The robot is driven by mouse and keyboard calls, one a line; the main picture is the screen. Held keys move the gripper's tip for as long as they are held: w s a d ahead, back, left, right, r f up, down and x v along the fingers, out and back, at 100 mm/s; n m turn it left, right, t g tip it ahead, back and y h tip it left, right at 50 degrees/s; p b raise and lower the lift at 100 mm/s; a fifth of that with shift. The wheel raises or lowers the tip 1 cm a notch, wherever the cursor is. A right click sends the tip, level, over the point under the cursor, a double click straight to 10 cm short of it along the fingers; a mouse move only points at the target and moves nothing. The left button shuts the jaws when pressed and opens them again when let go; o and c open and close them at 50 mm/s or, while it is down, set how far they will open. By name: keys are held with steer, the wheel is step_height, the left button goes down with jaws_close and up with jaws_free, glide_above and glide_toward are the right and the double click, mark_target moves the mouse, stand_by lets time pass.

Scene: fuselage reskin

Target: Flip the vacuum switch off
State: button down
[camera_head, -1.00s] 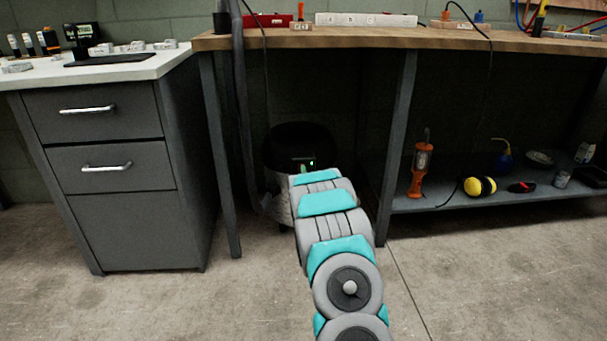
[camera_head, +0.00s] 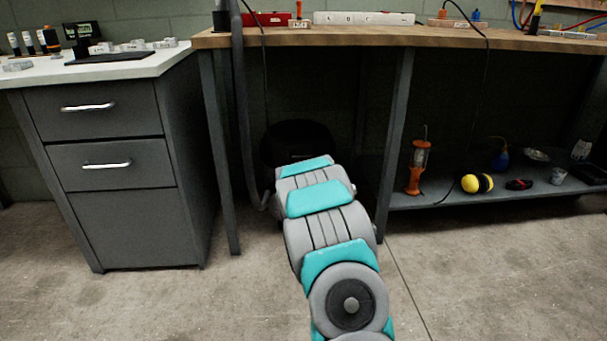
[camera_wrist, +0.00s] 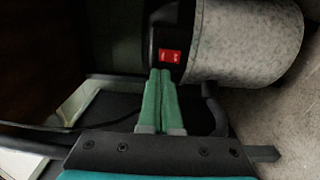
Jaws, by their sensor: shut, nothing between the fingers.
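The vacuum (camera_head: 297,139) stands on the floor under the wooden workbench. In the head view its dark top shows, and my arm hides most of its body. In the wrist view its grey drum (camera_wrist: 250,40) lies sideways, with a dark panel beside it. The red vacuum switch (camera_wrist: 169,56) sits on that panel. My gripper (camera_wrist: 161,72) is shut and empty, its green fingers side by side. The fingertips are just below the switch in the picture; I cannot tell whether they touch the panel. My gripper is hidden behind my arm in the head view.
The workbench (camera_head: 340,38) has a leg (camera_head: 397,135) right of my arm and another on the left. A grey drawer cabinet (camera_head: 110,195) stands at left. The lower shelf (camera_head: 460,197) holds an orange lamp (camera_head: 417,165) and yellow earmuffs (camera_head: 477,183). The front floor is clear.

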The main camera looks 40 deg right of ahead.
steer(key=shift+r+v, duration=0.2)
steer(key=shift+v, duration=2.65)
steer(key=shift+a, duration=0.1)
